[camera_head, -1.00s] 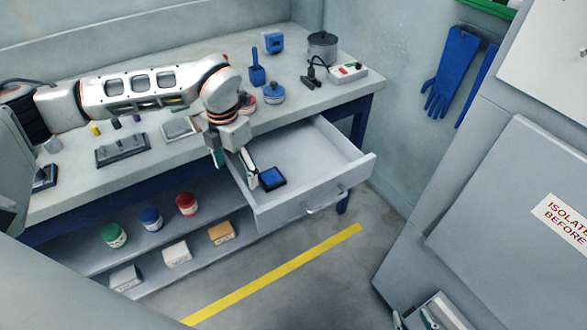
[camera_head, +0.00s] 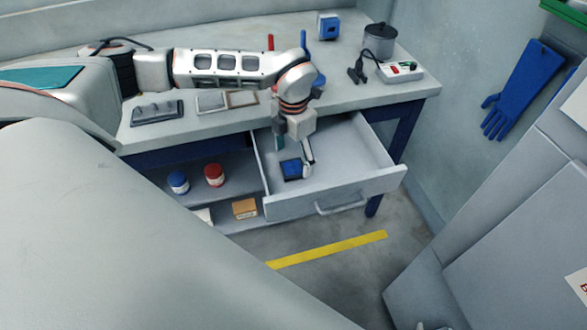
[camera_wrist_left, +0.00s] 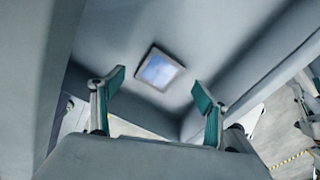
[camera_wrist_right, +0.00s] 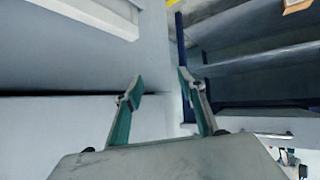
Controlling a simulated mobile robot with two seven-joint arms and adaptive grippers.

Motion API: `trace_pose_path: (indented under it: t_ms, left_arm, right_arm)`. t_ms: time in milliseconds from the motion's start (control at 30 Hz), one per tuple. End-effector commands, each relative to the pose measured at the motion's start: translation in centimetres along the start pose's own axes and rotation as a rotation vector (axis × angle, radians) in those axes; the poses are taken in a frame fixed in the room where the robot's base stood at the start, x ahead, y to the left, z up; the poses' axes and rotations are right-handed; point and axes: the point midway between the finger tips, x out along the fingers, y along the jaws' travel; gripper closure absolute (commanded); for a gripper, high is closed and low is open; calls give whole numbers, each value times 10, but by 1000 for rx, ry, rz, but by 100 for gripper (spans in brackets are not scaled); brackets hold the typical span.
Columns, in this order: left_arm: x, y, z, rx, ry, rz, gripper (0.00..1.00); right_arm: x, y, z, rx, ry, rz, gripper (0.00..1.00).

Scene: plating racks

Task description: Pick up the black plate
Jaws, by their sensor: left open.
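A small square plate (camera_head: 292,169) with a black rim and a blue face lies on the floor of the open drawer (camera_head: 375,184). My left gripper (camera_head: 294,149) is open above the drawer, pointing down, with one finger on each side of the plate in the head view. In the left wrist view the plate (camera_wrist_left: 160,69) shows beyond and between the spread fingertips (camera_wrist_left: 158,83), apart from both. My right gripper (camera_wrist_right: 160,82) shows only in its own wrist view; its fingers are apart with nothing between them.
The drawer walls stand close around my left gripper. On the bench are a dark rack (camera_head: 157,112), a grey pot (camera_head: 379,40) and a switch box (camera_head: 400,71). Blue (camera_head: 178,181) and red (camera_head: 214,174) jars stand on the shelf below. A grey cabinet (camera_head: 510,220) stands at right.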

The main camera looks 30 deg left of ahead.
Motion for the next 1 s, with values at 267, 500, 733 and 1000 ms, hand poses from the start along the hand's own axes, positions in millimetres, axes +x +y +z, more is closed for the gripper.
trace_pose_path:
  t_ms: [267, 500, 733, 1000]
  left_arm:
    - [34, 2, -1, 0, 1, 0, 25]
    - [36, 2, -1, 0, 0, 1, 25]
    - [36, 2, -1, 0, 1, 0, 80]
    - [35, 2, 0, 0, 0, 0, 92]
  right_arm:
    - [0, 0, 0, 0, 1, 1, 60]
    - [0, 2, -1, -3, 3, 2, 60]
    - [0, 2, -2, -4, 4, 2, 60]
    - [0, 3, -2, -4, 4, 3, 60]
